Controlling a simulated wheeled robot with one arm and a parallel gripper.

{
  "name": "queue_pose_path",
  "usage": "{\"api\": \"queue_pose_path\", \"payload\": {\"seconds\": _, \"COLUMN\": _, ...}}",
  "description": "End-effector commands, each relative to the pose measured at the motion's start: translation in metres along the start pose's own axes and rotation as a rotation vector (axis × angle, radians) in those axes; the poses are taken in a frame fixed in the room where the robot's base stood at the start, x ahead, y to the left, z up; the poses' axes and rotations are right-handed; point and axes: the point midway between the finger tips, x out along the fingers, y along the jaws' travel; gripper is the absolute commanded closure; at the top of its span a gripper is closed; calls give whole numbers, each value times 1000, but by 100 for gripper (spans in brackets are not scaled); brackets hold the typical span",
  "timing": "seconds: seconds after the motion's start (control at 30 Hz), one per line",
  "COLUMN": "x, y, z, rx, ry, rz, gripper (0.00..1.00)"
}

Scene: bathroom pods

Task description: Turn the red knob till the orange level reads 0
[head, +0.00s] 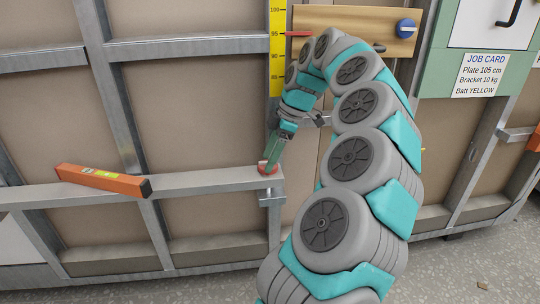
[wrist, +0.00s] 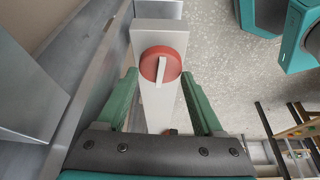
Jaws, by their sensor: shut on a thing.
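The red knob (head: 268,168) sits on the right end of a grey metal rail in the head view. In the wrist view the knob (wrist: 152,66) is a red disc with a pale bar across its face. My gripper (head: 271,156) reaches down onto it, its green fingers (wrist: 160,72) one on each side, shut on the knob. The orange level (head: 120,183) lies at the rail's left part in the head view. It slants down to the right, with a yellow-green label or vial near its middle. Its reading is too small to tell.
The grey rail (head: 218,180) runs across the panelled wall frame. A yellow scale (head: 276,60) with a red pointer stands upright above the knob. A wooden board (head: 380,20) with a blue knob is at the top. A job card (head: 481,75) hangs right. Floor is open at lower right.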

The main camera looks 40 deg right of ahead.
Motion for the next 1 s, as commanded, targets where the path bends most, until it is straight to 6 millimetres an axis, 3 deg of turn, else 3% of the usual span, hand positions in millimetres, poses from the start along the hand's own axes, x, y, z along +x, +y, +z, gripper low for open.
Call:
{"api": "queue_pose_path", "payload": {"seconds": 0.2, "x": -2, "y": 1, "z": -1, "rx": -1, "ry": 2, "rz": 5, "gripper": 87}}
{"api": "queue_pose_path", "payload": {"seconds": 0.23, "x": -2, "y": 1, "z": -1, "rx": -1, "ry": 2, "rz": 6, "gripper": 31}}
{"api": "queue_pose_path", "payload": {"seconds": 0.33, "x": -2, "y": 1, "z": -1, "rx": 0, "ry": 2, "rz": 5, "gripper": 19}}
{"api": "queue_pose_path", "payload": {"seconds": 1.0, "x": 1, "y": 0, "z": 1, "rx": 81, "ry": 2, "rz": 41, "gripper": 19}}
